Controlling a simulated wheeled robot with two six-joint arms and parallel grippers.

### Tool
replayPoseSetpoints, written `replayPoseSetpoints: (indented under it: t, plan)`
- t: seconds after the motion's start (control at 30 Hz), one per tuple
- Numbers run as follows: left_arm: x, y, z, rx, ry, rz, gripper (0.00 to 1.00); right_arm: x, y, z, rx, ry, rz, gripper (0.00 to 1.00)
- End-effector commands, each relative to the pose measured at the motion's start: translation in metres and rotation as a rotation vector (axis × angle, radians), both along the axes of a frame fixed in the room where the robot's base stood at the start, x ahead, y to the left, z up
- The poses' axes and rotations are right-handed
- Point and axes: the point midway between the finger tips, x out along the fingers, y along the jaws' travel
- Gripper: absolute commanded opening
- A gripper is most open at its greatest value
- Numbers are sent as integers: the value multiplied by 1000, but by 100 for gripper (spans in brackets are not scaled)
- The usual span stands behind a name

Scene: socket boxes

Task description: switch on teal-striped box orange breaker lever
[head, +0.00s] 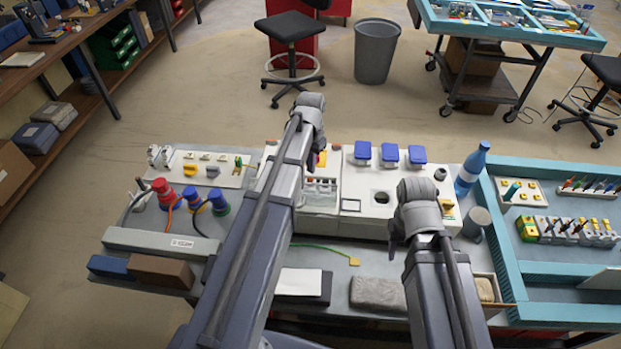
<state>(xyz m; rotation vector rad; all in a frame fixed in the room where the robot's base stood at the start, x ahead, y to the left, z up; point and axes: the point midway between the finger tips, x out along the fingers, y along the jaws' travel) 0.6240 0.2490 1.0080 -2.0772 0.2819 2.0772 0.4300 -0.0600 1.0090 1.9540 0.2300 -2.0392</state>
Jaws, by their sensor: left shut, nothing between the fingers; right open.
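A white socket box (351,192) stands on the bench in the head view, with a breaker row (320,186) behind a clear window on its left part. A small orange-yellow patch (321,160) shows above the row; I cannot tell if it is the orange lever. A teal stripe on the box cannot be made out. My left gripper (318,142) is shut and empty, over the box's left part; my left arm hides much of that side. My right gripper (397,237) is open, near the box's front right edge, largely hidden by its own wrist.
Three blue-lidded sockets (389,154) line the box's back right. A blue bottle (471,170) and grey mug (476,222) stand to its right, beside a teal tray (487,215). Red and blue plugs (190,198) stand at left. A grey block (377,294) lies in front.

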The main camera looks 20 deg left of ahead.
Motion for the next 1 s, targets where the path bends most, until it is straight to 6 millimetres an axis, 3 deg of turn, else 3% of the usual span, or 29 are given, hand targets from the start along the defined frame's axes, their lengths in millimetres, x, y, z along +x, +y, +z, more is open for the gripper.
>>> replayPoseSetpoints:
  t: [0.37, 0.67, 1.0]
  plan:
    - [0, 0, -31, 0, 0, 0, 0, 0, 0, -31, 0, 0, 0, 45]
    - [-2, -1, -31, -1, 1, 0, 0, 0, 0, -31, 0, 0, 0, 45]
    - [-19, -5, -32, -3, 6, 0, 0, 0, 0, -31, 0, 0, 0, 45]
